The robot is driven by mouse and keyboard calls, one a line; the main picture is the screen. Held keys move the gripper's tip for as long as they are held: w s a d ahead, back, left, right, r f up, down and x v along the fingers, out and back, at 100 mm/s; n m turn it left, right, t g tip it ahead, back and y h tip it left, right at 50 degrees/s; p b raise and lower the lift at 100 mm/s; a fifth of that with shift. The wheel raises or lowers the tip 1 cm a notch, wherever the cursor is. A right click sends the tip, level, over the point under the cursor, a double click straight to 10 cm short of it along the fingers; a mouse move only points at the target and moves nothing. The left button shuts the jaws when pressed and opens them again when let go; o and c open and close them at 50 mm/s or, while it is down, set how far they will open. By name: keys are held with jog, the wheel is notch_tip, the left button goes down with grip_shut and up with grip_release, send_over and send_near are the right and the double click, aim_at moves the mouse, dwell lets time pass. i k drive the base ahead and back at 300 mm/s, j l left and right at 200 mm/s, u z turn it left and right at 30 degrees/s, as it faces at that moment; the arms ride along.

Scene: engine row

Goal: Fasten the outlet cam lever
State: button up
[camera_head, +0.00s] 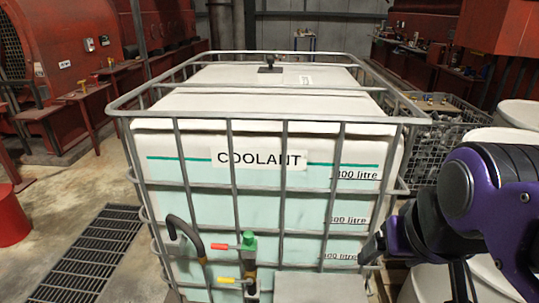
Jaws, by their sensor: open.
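A caged white coolant tank (200,190) fills the middle of the head view. Its outlet is low on the front, with a green-topped valve (250,243). A red handle (221,247) sticks out to the left from the valve. Below it, a yellow lever (229,281) on the outlet also sticks out to the left, roughly level. The outlet's lower end is cut off by the frame. My gripper (368,251) is at the tank's lower right corner, well right of the outlet and apart from both levers. It is open, with nothing seen in it.
A black hooked hose (185,232) hangs left of the outlet. A pale grey block (320,288) stands right of it at the bottom edge. Bars of the metal cage (283,190) surround the tank. White drums (515,113) stand at right. A floor grate (85,250) lies at left.

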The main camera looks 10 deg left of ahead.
aim_at(214, 247)
jog(key=u, duration=0.35)
jog(key=k+l+u, duration=0.1)
jog(key=u, duration=0.25)
jog(key=k+u, duration=0.15)
jog(key=u, duration=0.15)
jog(key=j+z, duration=0.4)
jog(key=j, duration=0.55)
jog(key=l+u, duration=0.15)
jog(key=l, duration=0.3)
jog(key=k+l+u, duration=0.15)
jog(key=l, duration=0.35)
jog(key=l+u, duration=0.15)
jog(key=l, duration=0.3)
